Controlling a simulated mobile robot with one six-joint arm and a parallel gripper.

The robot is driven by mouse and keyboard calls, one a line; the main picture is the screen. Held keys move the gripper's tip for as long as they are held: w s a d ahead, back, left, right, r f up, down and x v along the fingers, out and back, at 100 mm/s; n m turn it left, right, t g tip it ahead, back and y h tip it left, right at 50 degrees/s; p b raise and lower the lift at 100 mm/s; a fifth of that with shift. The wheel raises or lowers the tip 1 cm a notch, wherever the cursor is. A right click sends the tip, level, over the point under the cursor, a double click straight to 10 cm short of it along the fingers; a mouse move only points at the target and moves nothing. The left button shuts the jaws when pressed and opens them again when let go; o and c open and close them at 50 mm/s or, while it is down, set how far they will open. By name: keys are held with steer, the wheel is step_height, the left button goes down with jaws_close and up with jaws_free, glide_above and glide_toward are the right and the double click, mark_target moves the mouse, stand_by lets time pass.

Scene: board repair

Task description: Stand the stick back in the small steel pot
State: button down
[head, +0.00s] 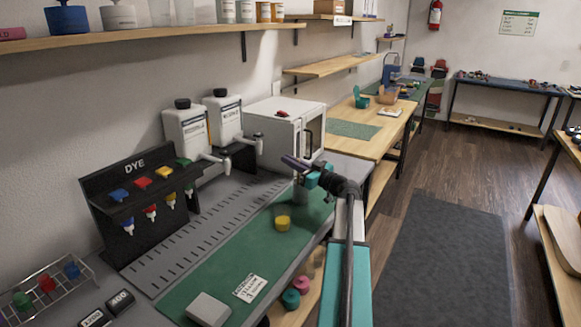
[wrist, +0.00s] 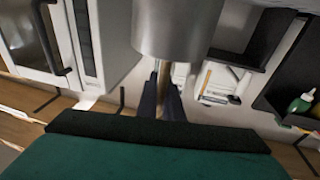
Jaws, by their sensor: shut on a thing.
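The small steel pot (head: 300,193) stands on the green mat beside the white oven box, just below my gripper. In the wrist view the pot (wrist: 178,28) is large and close at the top, apparently because that view is upside down. My gripper (head: 293,162) reaches level over the bench from the right. In the wrist view its dark fingers (wrist: 162,90) are shut on a thin pale wooden stick (wrist: 180,74), which runs toward the pot's rim. I cannot tell whether the stick's end is inside the pot. The stick cannot be made out in the head view.
The white oven box (head: 285,133) and dispenser bottles (head: 187,130) stand behind. A black dye rack (head: 140,195) is at the left. A yellow round piece (head: 283,223), a label card (head: 250,288) and a grey block (head: 208,309) lie on the mat (head: 225,255).

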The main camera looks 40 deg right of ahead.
steer(key=shift+f, duration=0.85)
steer(key=c, duration=1.9)
jaws_free()
steer(key=s, duration=0.4)
steer(key=s+f, duration=0.1)
steer(key=s, duration=0.3)
steer(key=s+d, duration=0.1)
steer(key=s, duration=0.3)
steer(key=shift+f+p, duration=0.15)
steer(key=shift+p, duration=0.15)
